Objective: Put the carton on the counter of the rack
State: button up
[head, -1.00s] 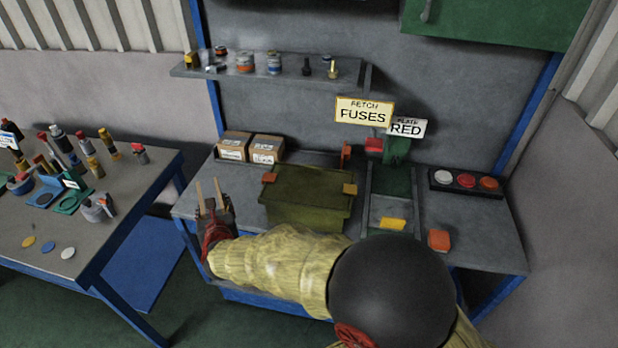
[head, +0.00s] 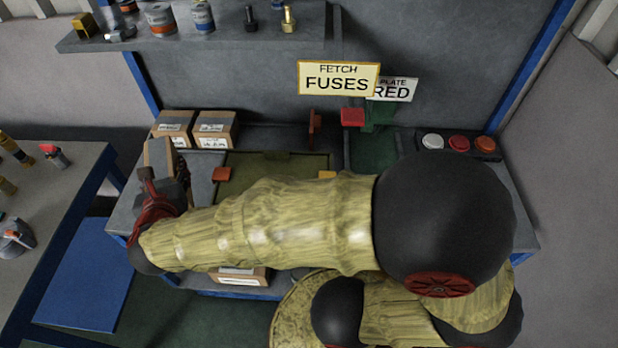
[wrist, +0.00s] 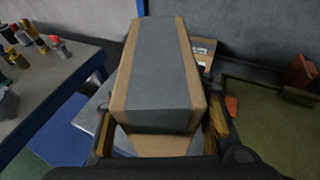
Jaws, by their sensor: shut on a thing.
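My gripper (head: 166,178) is shut on a brown carton (head: 158,157) with a grey strip, at the left end of the grey rack counter (head: 122,212). In the wrist view the held carton (wrist: 158,70) fills the middle, between the two wooden-looking fingers of my gripper (wrist: 160,133). It hides much of what lies beyond, and I cannot tell whether it touches the counter. Two labelled cartons (head: 173,130) (head: 214,130) stand side by side at the counter's back left, just behind the held one. Another carton (head: 240,277) shows low, below my arm, partly hidden.
An olive bin (head: 275,166) with orange tabs is right of my gripper. Signs read FETCH FUSES (head: 338,78) and PLATE RED (head: 394,89). A button box (head: 458,144) sits at the right. A shelf (head: 230,40) hangs above; a cluttered side table (head: 60,190) is left.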

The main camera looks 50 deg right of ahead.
jog(key=shift+s+d+f, duration=0.1)
jog(key=shift+s, duration=0.6)
jog(key=w+f+b, duration=0.6)
jog(key=w+f, duration=0.7)
jog(key=w, duration=0.1)
jog(key=shift+b, duration=0.3)
jog(key=shift+f, duration=0.15)
jog(key=o, duration=1.6)
jog(key=shift+c, duration=0.2)
jog(key=shift+o, duration=0.4)
